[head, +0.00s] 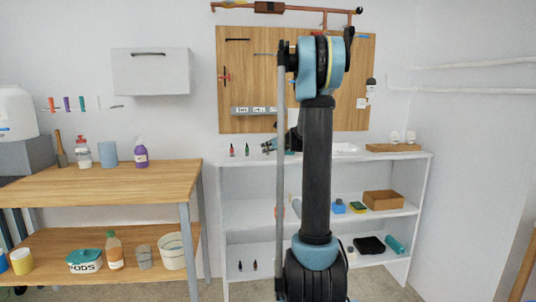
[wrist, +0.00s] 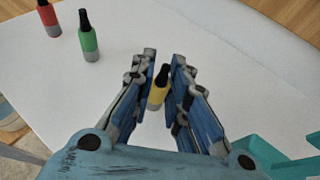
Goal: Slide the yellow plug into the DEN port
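The yellow plug (wrist: 157,93), with a black top and grey base, stands on the white surface between the fingers of my gripper (wrist: 164,57) in the wrist view. The fingers are apart, one on each side of it, and I see no clear grip on it. In the head view my gripper (head: 268,147) is low over the shelf top, partly behind my arm; the yellow plug cannot be made out there. A grey strip with small white labels (head: 254,111) is on the wooden wall panel. Its labels are too small to read, so I cannot pick out the DEN port.
A red plug (wrist: 48,19) and a green plug (wrist: 88,37) stand on the white surface at the upper left of the wrist view. A wooden tray (head: 393,148) is at the right end of the white shelf unit (head: 225,170). A wooden workbench (head: 90,185) is at left.

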